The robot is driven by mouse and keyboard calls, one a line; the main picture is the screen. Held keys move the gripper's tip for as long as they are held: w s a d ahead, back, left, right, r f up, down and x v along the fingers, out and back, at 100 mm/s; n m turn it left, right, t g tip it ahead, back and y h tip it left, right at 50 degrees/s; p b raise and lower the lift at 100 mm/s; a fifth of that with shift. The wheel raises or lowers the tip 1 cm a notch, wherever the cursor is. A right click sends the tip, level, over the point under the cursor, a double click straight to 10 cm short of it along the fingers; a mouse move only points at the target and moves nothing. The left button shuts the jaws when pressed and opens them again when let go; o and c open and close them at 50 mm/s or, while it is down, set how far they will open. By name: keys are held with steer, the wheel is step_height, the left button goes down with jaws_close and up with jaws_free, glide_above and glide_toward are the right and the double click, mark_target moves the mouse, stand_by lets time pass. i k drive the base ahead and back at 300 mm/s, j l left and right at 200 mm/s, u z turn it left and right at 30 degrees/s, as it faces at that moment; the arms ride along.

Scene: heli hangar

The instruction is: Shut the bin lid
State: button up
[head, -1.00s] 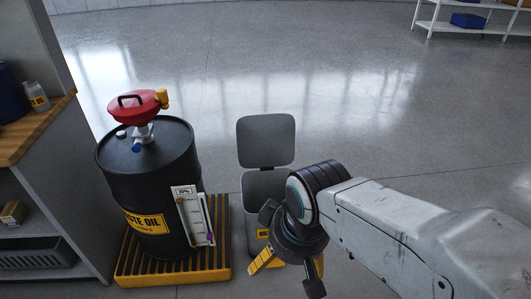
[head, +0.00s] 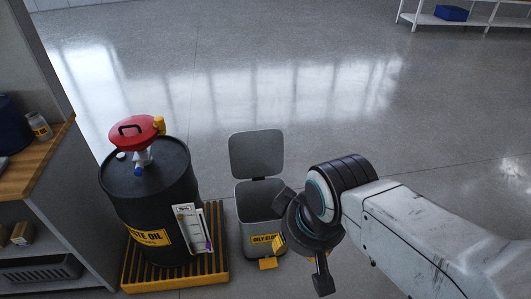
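A grey bin (head: 256,205) stands on the floor with its front label partly readable as "OILY". A yellow pedal (head: 268,264) juts out at its foot. Its grey lid (head: 256,153) stands open, upright at the back rim, and the bin's inside shows dark. My gripper (head: 304,258) is just to the right of the bin, in front of its right side, and hides part of the label.
A black waste oil drum (head: 150,200) with a red funnel (head: 137,132) stands left of the bin on a yellow-edged pallet (head: 180,283). A wooden-topped workbench (head: 40,160) is at far left. A white shelf (head: 470,22) is at the back right. The floor behind and right is clear.

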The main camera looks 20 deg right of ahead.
mark_target(260, 153)
steer(key=i+l+z, duration=0.2)
steer(key=l, duration=0.2)
steer(key=l+z, duration=0.2)
steer(key=l, duration=0.25)
steer(key=i+l+z, duration=0.9)
steer(key=i+l, duration=0.3)
steer(key=i+u, duration=0.3)
steer(key=i, duration=0.25)
steer(key=i+l+u, duration=0.2)
steer(key=i+u, duration=0.15)
steer(key=i, duration=0.15)
steer(key=i+u, duration=0.35)
steer(key=u, duration=0.15)
steer(key=i+l+u, duration=0.1)
steer(key=i+u, duration=0.35)
steer(key=i+l+u, duration=0.2)
steer(key=u, duration=0.3)
steer(key=i+l+u, duration=0.25)
steer(key=l+u, duration=0.25)
steer(key=i+l+u, duration=0.15)
steer(key=u, duration=0.35)
steer(key=i+l+u, duration=0.2)
steer(key=u, duration=0.3)
steer(key=i+l+u, duration=0.1)
steer(key=l+u, duration=0.55)
steer(key=u, duration=0.3)
steer(key=i+l+u, duration=0.1)
steer(key=l+u, duration=0.75)
steer(key=l, duration=0.2)
